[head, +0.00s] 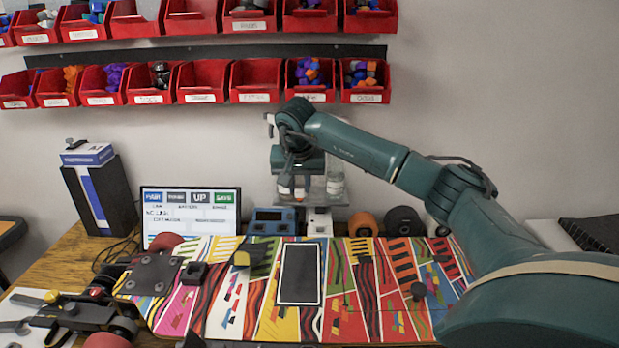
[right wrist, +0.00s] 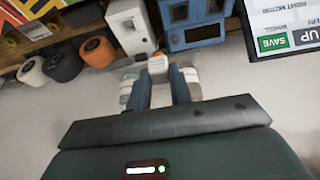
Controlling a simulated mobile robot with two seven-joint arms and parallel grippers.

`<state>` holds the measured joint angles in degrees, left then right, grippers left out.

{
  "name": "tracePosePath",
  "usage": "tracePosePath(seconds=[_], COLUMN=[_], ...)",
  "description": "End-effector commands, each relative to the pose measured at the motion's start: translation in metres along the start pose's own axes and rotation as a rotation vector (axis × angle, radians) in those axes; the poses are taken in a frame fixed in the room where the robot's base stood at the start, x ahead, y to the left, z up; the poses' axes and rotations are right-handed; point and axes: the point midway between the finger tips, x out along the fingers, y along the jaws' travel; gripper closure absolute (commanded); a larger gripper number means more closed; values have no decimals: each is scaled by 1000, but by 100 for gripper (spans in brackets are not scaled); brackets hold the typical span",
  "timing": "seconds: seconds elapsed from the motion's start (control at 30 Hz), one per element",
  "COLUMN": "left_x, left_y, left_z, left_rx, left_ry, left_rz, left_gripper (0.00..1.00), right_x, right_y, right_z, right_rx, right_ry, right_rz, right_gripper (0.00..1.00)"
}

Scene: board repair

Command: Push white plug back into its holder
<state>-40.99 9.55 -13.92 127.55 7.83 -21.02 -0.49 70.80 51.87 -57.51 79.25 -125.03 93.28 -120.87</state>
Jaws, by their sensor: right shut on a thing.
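My right gripper (head: 302,190) hangs in front of the back wall, above the row of devices at the back of the bench. In the right wrist view my right gripper (right wrist: 161,78) is shut on the white plug (right wrist: 158,65), held between the two finger ends. The white holder (right wrist: 130,28), a box with a dark opening, lies just beyond the fingertips; it also shows in the head view (head: 319,222). The plug overlaps the holder's near edge in view; I cannot tell whether they touch. The fingers mostly hide the plug in the head view. My left gripper is not in view.
A blue device (right wrist: 195,22) stands beside the holder, close to the fingers. Orange (head: 362,224) and black (head: 403,221) wheels stand on its other side. A colourful skateboard deck (head: 225,300) covers the bench front.

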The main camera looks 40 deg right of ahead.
Motion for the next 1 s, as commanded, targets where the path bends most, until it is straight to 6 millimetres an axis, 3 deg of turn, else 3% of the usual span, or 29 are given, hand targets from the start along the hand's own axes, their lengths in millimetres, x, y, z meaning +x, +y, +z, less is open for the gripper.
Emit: tracePosePath(seconds=[0.5,1.0], left_x=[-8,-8], left_y=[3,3], left_z=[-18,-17], left_rx=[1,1], left_ry=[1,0], left_rz=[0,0], left_gripper=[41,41], right_x=[-2,1], right_y=[-41,-43], right_z=[2,3], right_rx=[0,0], right_ry=[0,1], right_rz=[-1,0], right_gripper=[100,100])
